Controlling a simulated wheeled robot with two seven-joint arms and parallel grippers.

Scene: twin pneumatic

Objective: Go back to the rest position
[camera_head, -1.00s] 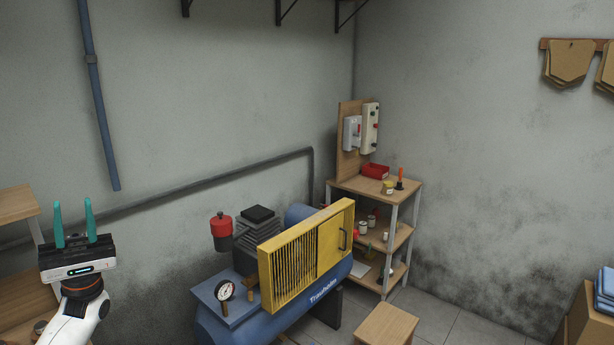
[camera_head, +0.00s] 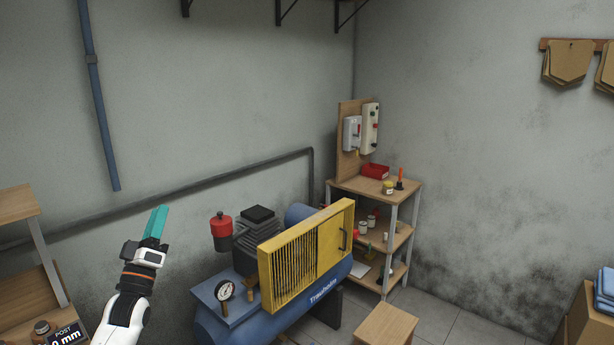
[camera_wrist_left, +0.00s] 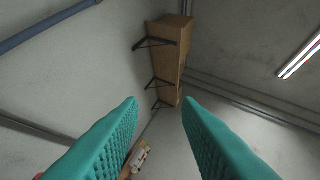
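My left gripper (camera_head: 155,224) is raised at the left of the head view, in front of the bare wall and left of the compressor. Its teal fingers point up and slightly right, seen nearly edge-on. In the left wrist view the two fingers (camera_wrist_left: 160,105) stand apart with nothing between them, so it is open and empty. My right gripper is in neither view.
A blue compressor (camera_head: 258,328) with a yellow guard (camera_head: 283,264) stands right of my left gripper. A wooden shelf unit (camera_head: 350,184) is in the corner, with a stool (camera_head: 388,325) in front. Another shelf (camera_head: 18,203) is at the far left.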

